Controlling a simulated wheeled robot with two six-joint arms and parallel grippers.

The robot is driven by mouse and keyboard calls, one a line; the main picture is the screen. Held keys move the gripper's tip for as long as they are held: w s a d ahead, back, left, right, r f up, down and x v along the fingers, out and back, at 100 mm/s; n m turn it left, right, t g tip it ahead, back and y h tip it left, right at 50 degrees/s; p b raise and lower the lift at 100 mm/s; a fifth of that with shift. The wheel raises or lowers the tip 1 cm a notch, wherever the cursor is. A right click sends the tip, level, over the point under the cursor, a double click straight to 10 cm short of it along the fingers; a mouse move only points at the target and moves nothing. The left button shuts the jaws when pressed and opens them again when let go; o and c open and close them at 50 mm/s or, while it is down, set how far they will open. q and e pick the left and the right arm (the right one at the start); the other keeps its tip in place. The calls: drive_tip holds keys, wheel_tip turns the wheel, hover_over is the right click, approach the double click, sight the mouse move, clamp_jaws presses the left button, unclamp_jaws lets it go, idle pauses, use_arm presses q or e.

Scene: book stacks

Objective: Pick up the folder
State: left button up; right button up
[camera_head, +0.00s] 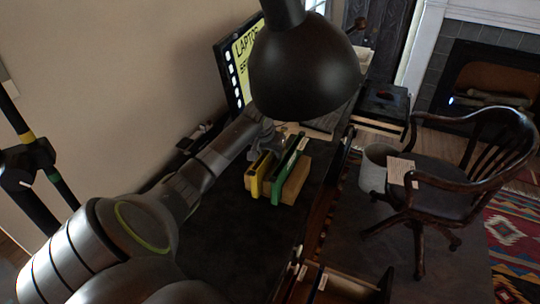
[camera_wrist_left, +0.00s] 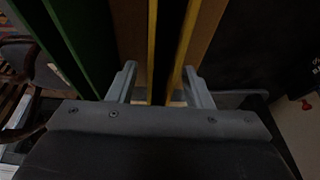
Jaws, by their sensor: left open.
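A yellow folder (camera_head: 259,174) and a green folder (camera_head: 289,168) stand upright side by side with a wooden holder (camera_head: 297,181) on the dark desk. The green folder (camera_wrist_left: 68,45) is outside the fingers, to the left. My right gripper is not in view.
A dark lamp shade (camera_head: 304,68) hangs close above the gripper. A monitor (camera_head: 238,62) stands behind. Open drawers (camera_head: 339,285) stick out from the desk. A wooden chair (camera_head: 445,172) and a grey bin (camera_head: 374,171) stand at right. The desk's near part (camera_head: 240,238) is clear.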

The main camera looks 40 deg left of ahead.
use_arm(q)
clamp_jaws()
idle(0.3)
drive_tip(key=shift+r, duration=0.15)
